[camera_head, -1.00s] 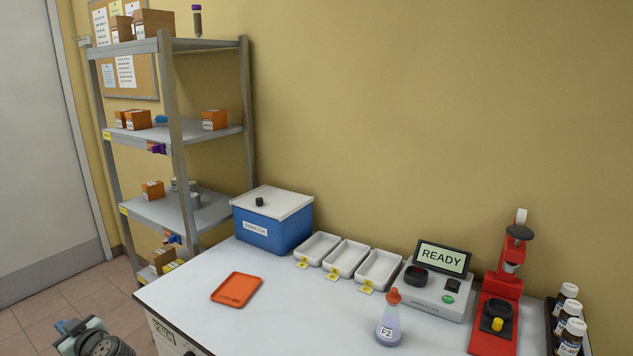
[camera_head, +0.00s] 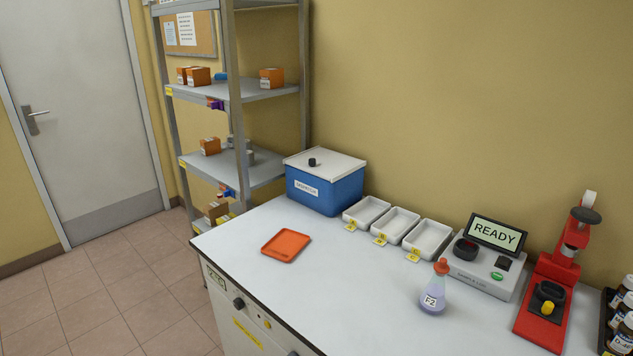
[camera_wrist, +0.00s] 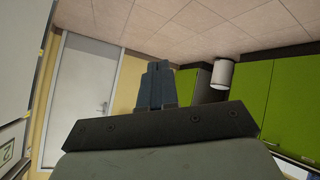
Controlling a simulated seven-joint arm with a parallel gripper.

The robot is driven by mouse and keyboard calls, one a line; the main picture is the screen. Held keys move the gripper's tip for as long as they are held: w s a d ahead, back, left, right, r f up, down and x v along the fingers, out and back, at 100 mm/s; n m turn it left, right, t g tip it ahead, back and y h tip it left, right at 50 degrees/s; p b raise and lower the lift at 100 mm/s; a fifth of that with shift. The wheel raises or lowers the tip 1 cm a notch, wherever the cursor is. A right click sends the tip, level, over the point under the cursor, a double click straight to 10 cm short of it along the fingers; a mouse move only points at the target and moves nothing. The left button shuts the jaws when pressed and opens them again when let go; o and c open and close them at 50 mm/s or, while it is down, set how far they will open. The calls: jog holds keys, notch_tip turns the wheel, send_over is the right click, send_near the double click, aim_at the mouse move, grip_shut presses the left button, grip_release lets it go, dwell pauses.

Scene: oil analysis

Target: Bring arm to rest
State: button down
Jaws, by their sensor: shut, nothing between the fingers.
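My gripper (camera_wrist: 157,75) shows in the wrist view, with its fingers together and nothing between them. It points toward a part of the room with a white door (camera_wrist: 83,82) and green cabinets (camera_wrist: 232,80). My arm and gripper are not visible in the head view. The worktable (camera_head: 340,270) in the head view has no part of my arm over it.
The table holds an orange tray (camera_head: 286,245), a blue box (camera_head: 325,187) with a white lid, three white trays (camera_head: 396,223), a flask (camera_head: 433,290), a device reading READY (camera_head: 487,270) and a red press (camera_head: 545,300). A shelf (camera_head: 235,95) stands behind. Floor (camera_head: 110,290) at left is clear.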

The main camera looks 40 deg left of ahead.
jog(key=w+d+f+n+h, duration=0.1)
jog(key=w+d+f+h, duration=0.15)
jog(key=d+f, duration=0.8)
jog(key=w+d+f+n+h, duration=0.1)
jog(key=w+d+f+h, duration=0.15)
jog(key=d+f, duration=0.75)
jog(key=w+d+m+h, duration=0.1)
jog(key=w+d+m, duration=0.3)
jog(key=d, duration=0.7)
jog(key=w+d+m+h, duration=0.25)
jog(key=w+d, duration=0.35)
jog(key=d, duration=0.5)
jog(key=w+d+r+m+g+h, duration=0.15)
jog(key=d+m, duration=0.35)
jog(key=d, duration=0.5)
jog(key=w+d+r+m, duration=0.1)
jog(key=w+d+m, duration=0.1)
jog(key=d+m, duration=0.6)
jog(key=s+d+r+m+g, duration=0.1)
jog(key=s+d+r+m, duration=0.1)
jog(key=d, duration=0.7)
jog(key=s+d+r+m+g, duration=0.1)
jog(key=s+d+m+g, duration=0.1)
jog(key=s+d+m, duration=0.3)
jog(key=d+m, duration=0.1)
jog(key=d, duration=0.3)
jog(key=shift+s+d+r, duration=0.15)
jog(key=shift+d+r, duration=0.1)
jog(key=shift+r, duration=0.15)
